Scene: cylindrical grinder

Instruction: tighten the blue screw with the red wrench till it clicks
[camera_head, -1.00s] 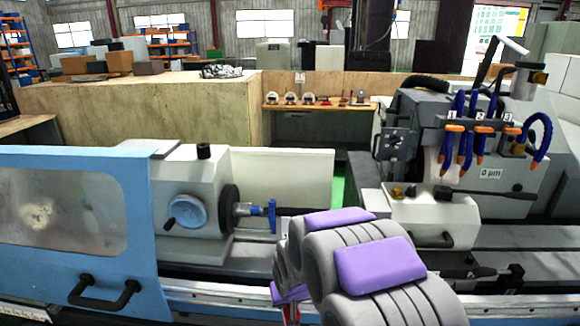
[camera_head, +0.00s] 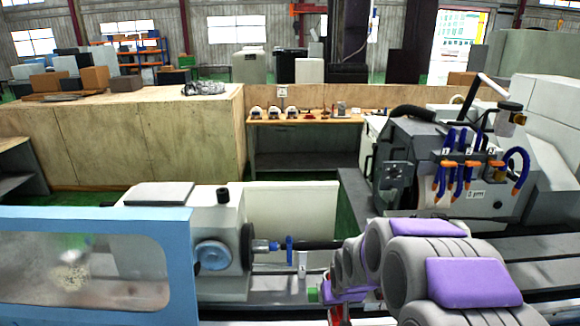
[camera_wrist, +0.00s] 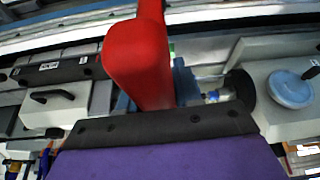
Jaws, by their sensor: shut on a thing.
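The red wrench (camera_wrist: 138,62) rises large in the wrist view, held in my gripper (camera_wrist: 152,118), which is shut on it. Its far end runs out of the top of that view. In the head view, a little red (camera_head: 334,314) shows under my gripper (camera_head: 338,294) at the bottom edge. The blue screw (camera_head: 289,246) appears as a small upright blue piece on the workpiece at the headstock, up and left of my gripper. Blue bits near the chuck also show in the wrist view (camera_wrist: 214,96), right of the wrench. The wrench appears apart from the screw.
The headstock (camera_head: 215,232) with a blue dial stands left of the screw. A light blue door with a window (camera_head: 95,275) covers the front left. The grinding wheel head (camera_head: 440,165) with blue coolant hoses stands at right. A wooden partition (camera_head: 120,140) runs behind.

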